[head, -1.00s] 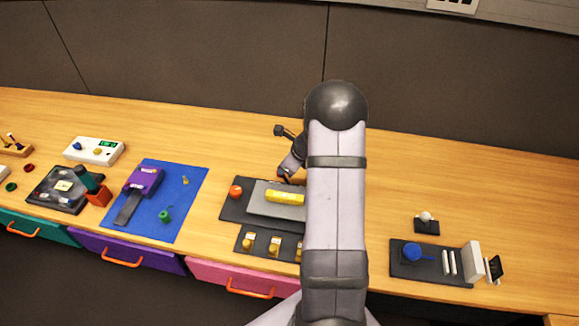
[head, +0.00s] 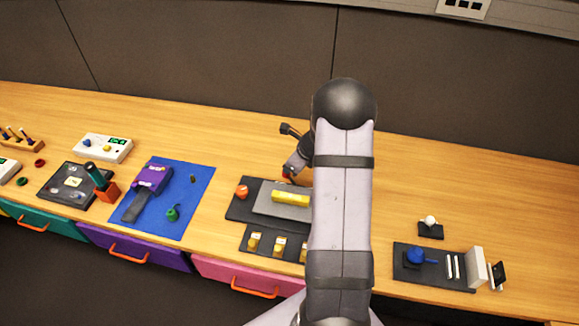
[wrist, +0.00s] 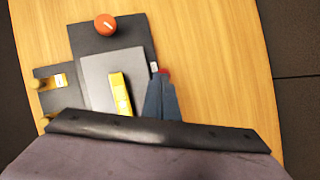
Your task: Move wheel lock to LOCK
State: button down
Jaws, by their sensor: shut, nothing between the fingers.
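The trackball panel (head: 239,212) has a dark base, a raised grey plate (head: 262,207), an orange-red ball (head: 241,192) and a yellow bar (head: 290,198). In the wrist view the ball (wrist: 105,25) is at the top and the yellow bar (wrist: 120,93) lies left of my gripper (wrist: 161,76). My gripper is shut and empty, pointing down at the panel's edge. A small red part (wrist: 165,72) shows at its fingertips, partly hidden; it may be the wheel lock, but I cannot read any LOCK marking. A small white label (wrist: 154,67) sits beside it.
A lower dark strip with yellow switches (head: 253,243) lies in front of the panel. A blue mat (head: 190,205) with a purple device is to the left. A dark board with a blue knob (head: 415,255) is to the right. Bare wood lies behind the panel.

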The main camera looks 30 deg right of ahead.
notch_tip(320, 180, up, 8)
jog(key=s+a+p, duration=0.1)
jog(key=s+p, duration=0.1)
jog(key=p, duration=0.3)
dwell(0.5)
